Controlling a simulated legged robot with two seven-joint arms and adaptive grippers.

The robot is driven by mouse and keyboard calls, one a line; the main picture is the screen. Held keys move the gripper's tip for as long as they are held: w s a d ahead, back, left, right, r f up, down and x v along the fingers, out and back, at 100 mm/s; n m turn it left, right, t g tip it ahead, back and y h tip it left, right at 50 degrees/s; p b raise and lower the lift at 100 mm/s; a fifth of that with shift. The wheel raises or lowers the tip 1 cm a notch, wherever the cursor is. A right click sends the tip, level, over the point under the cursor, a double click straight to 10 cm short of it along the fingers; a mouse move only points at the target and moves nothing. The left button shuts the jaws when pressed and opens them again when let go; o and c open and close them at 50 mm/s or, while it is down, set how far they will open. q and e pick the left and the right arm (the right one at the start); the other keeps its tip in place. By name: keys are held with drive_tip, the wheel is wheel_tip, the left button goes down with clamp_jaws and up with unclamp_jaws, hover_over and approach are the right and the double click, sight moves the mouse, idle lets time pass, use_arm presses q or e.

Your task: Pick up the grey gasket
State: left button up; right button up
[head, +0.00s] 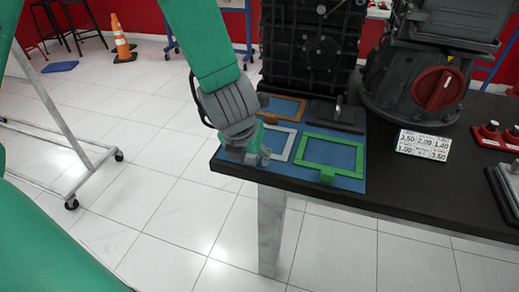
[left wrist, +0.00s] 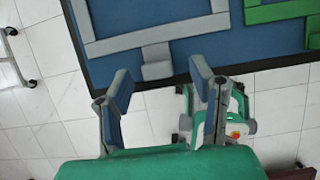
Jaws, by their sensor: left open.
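The grey gasket (head: 289,146) is a flat rectangular frame lying on the blue mat (head: 347,184) near the table's corner. In the head view my left gripper (head: 259,157) covers part of its left and front side. In the left wrist view the gasket (left wrist: 185,27) fills the top, with its tab (left wrist: 157,64) pointing down toward my fingers. My left gripper (left wrist: 161,82) is open and empty, its two fingers just short of the tab on either side. I cannot tell its height above the mat. My right gripper is not in view.
A green gasket (head: 334,140) lies right of the grey one, an orange gasket (head: 301,111) behind it. A black engine block (head: 315,50) and a machine with a red knob (head: 437,88) stand on the table. A price-like number card (head: 424,145) lies at right.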

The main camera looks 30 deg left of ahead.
use_arm(q)
drive_tip(key=shift+w+d+f, duration=0.15)
drive_tip(key=shift+w+f, duration=0.15)
drive_tip(key=shift+f, duration=0.35)
drive_tip(key=shift+a, duration=0.45)
clamp_jaws()
drive_tip(key=shift+d, duration=0.2)
